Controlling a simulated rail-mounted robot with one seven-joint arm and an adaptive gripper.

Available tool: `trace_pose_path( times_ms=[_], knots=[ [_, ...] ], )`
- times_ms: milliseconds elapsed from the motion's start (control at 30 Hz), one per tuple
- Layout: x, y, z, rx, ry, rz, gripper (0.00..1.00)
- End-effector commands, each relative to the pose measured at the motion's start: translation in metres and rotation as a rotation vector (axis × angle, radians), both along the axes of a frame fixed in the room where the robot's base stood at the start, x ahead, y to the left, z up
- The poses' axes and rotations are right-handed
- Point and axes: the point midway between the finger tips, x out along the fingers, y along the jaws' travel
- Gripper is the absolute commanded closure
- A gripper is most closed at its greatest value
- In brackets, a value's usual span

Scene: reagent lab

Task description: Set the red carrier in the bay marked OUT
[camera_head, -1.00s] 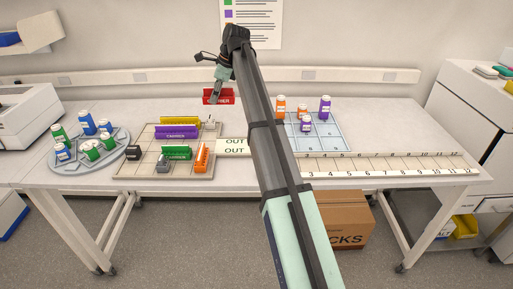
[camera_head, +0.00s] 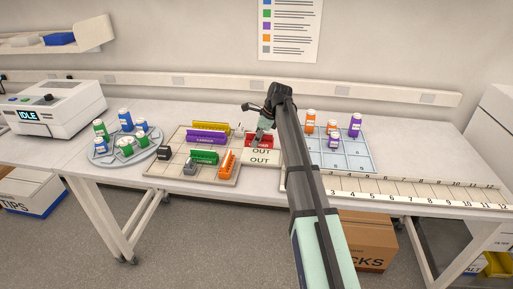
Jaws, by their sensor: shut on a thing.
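The red carrier (camera_head: 264,142) is in my gripper (camera_head: 257,137), at the back part of the bay marked OUT (camera_head: 261,159). My gripper is shut on it from above. The OUT labels show in front of the carrier. I cannot tell whether its base touches the bay floor or is slightly above it. My arm hides what lies just right of the carrier.
Left of the bay, a gridded tray (camera_head: 222,178) holds yellow, purple, green, orange, grey and black carriers. A round tray (camera_head: 98,159) with bottles stands further left. A blue gridded mat (camera_head: 352,159) with orange and purple bottles lies right. A numbered strip (camera_head: 420,193) runs along the front right.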

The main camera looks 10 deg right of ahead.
Motion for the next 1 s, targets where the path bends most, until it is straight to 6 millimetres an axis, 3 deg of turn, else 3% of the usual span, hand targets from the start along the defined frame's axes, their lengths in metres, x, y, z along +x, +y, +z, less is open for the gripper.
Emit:
trace_pose_path(
  times_ms=[267, 500, 933, 967, 1000],
  knots=[
    [0.000, 0.000, -0.017, 0.000, 0.000, 0.000, 0.96],
    [0.000, 0.000, -0.048, 0.000, 0.001, -0.001, 0.96],
    [0.000, 0.000, -0.054, 0.000, 0.000, 0.000, 0.96],
    [0.000, 0.000, -0.054, 0.000, 0.000, 0.000, 0.46],
    [0.000, 0.000, -0.054, 0.000, 0.000, 0.000, 0.32]
  ],
)
